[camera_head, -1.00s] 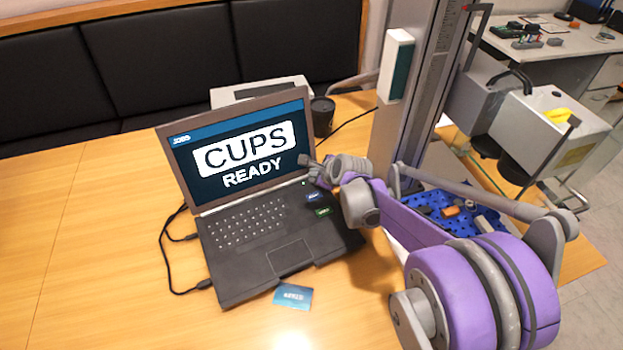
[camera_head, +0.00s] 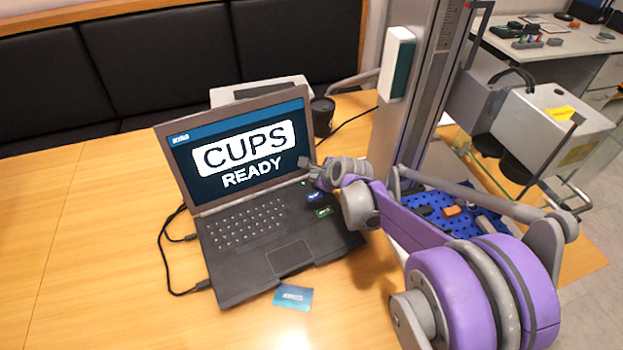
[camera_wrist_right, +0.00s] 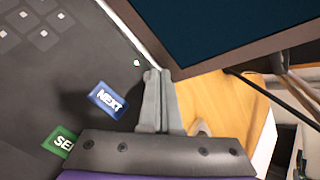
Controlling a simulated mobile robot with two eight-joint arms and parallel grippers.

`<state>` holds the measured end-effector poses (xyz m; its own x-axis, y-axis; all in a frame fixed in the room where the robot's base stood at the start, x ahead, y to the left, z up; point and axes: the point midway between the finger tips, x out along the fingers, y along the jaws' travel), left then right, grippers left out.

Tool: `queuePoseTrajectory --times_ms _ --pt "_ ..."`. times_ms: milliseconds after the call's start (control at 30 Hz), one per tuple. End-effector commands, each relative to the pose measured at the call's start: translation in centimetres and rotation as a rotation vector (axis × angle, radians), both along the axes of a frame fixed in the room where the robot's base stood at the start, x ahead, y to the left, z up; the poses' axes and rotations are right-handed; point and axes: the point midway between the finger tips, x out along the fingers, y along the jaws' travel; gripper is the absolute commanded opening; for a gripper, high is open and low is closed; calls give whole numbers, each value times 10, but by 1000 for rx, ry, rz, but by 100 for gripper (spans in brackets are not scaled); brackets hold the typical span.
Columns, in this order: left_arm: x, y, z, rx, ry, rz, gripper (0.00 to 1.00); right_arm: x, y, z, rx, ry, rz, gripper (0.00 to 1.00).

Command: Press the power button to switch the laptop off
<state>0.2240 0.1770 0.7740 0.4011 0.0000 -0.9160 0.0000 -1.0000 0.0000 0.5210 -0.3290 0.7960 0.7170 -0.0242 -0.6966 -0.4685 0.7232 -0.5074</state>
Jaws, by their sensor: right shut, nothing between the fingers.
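The black laptop (camera_head: 222,262) stands open on the wooden table. Its lit screen (camera_head: 215,182) reads "CUPS READY". A small pale green-white spot, perhaps the power button or its light, shows near the hinge at the keyboard deck's right end (camera_head: 304,183). It also shows in the right wrist view (camera_wrist_right: 137,62). My right gripper (camera_head: 304,162) is shut and empty over the deck's right side, in front of the screen's lower right. In the wrist view its fingertips (camera_wrist_right: 158,74) appear just right of the spot; contact cannot be told. My left gripper is not in view.
A blue NEXT label (camera_wrist_right: 107,100) and a green label (camera_wrist_right: 59,141) lie on the deck beside my fingers. A blue card (camera_head: 293,297) lies before the laptop. A black cup (camera_head: 322,117) stands behind it. The laser marker's column (camera_head: 412,90) and a blue tray (camera_head: 432,207) are at right.

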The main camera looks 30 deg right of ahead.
Motion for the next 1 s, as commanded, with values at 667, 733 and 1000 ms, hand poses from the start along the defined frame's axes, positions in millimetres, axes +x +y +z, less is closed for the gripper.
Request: queuePoseTrajectory --times_ms 667,733,1000 --pt "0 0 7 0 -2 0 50 0 0 10 0 0 0 0" --pt "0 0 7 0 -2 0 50 0 0 10 0 0 0 0" --pt "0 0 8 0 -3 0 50 0 0 11 0 0 0 0"
